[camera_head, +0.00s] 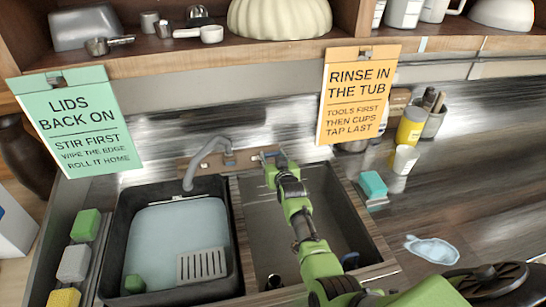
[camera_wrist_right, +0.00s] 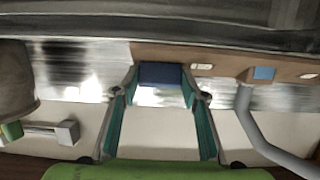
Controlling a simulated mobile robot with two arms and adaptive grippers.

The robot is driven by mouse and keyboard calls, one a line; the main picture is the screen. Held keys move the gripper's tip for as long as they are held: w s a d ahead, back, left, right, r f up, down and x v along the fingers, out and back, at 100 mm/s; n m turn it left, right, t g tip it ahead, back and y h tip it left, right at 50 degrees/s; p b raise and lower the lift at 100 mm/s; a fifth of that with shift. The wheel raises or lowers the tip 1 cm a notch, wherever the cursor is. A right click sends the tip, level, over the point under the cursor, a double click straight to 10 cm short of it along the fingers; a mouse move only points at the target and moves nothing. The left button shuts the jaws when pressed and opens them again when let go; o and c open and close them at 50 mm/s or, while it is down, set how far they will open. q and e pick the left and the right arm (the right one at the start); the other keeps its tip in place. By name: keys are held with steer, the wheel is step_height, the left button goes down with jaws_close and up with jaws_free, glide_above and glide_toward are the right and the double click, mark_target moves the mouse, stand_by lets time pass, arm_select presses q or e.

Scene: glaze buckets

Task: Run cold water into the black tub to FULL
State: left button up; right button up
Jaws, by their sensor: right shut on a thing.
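The black tub (camera_head: 119,240) sits in the left basin and holds pale bluish water (camera_head: 170,240); its level against a FULL mark cannot be read. The grey spout (camera_head: 208,160) arches over the tub's back edge, and I see no clear stream from it. My right gripper (camera_head: 270,156) is at the wooden tap ledge behind the right basin. In the right wrist view its teal fingers (camera_wrist_right: 162,85) are shut on a blue tap handle (camera_wrist_right: 160,74). The spout also shows there at the right (camera_wrist_right: 248,115). My left gripper is not in view.
A grey slotted piece (camera_head: 202,264) and a green block (camera_head: 134,284) are in the tub. Several sponges (camera_head: 74,262) line the left edge. The right basin (camera_head: 262,230) lies under my right arm. Two hanging signs (camera_head: 358,95) and a shelf (camera_head: 270,55) are above.

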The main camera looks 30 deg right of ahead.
steer(key=o, duration=1.1)
steer(key=v, duration=1.2)
steer(key=shift+f, duration=0.1)
